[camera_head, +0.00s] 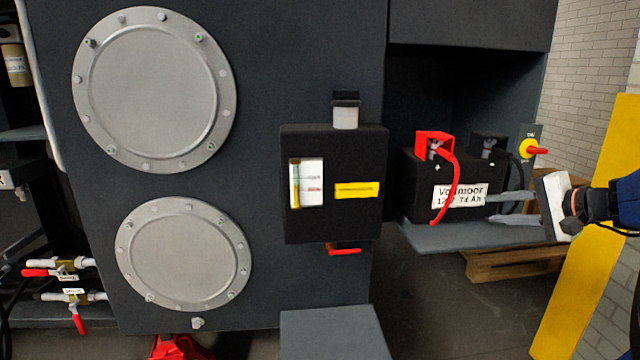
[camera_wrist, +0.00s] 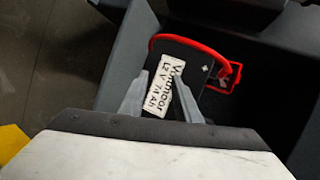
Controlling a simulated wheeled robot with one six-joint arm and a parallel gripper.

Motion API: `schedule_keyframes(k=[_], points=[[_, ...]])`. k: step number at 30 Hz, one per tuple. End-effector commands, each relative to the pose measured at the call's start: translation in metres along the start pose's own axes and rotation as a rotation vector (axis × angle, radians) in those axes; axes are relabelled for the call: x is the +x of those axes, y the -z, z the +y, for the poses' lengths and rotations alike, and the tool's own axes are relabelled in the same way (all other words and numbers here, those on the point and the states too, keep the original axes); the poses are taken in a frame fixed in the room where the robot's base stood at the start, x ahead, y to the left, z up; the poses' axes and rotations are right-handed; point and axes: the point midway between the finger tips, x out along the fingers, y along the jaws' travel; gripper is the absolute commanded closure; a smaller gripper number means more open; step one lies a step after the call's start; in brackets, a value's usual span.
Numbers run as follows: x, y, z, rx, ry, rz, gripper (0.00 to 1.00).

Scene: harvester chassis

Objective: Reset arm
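My gripper (camera_head: 512,208) reaches in from the right in the head view, with its two grey fingers pointing left toward the battery (camera_head: 420,190). The fingers are apart, with nothing seen between them. In the wrist view my gripper (camera_wrist: 158,88) shows both fingers spread in front of the battery's white label (camera_wrist: 166,84). Whether a fingertip touches the battery I cannot tell. The black battery sits on a grey shelf (camera_head: 450,238), with a red terminal clamp and red cable (camera_head: 455,165) and a black clamp (camera_head: 489,146).
A switch with a red handle (camera_head: 537,150) is on the wall just above my gripper. A black box (camera_head: 335,222) with a gauge and yellow label is on the panel at left. A yellow post (camera_head: 590,240) stands at right, beside a wooden pallet (camera_head: 500,266). Valves (camera_head: 68,266) sit far left.

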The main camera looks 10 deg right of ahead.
Motion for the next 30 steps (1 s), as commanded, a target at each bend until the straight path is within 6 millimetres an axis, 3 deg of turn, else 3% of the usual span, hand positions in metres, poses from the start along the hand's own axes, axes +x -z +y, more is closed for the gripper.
schedule_keyframes(k=[1,6,15,21,30], points=[[0.008,-0.024,0.003,-0.029,-0.035,-0.037,0.7],[0.024,-0.091,0.025,-0.132,-0.168,-0.137,0.7],[0.025,-0.188,0.074,-0.355,-0.382,-0.274,0.7],[0.011,-0.233,0.109,-0.53,-0.503,-0.335,0.7],[-0.017,-0.272,0.157,-0.825,-0.646,-0.38,0.7]])
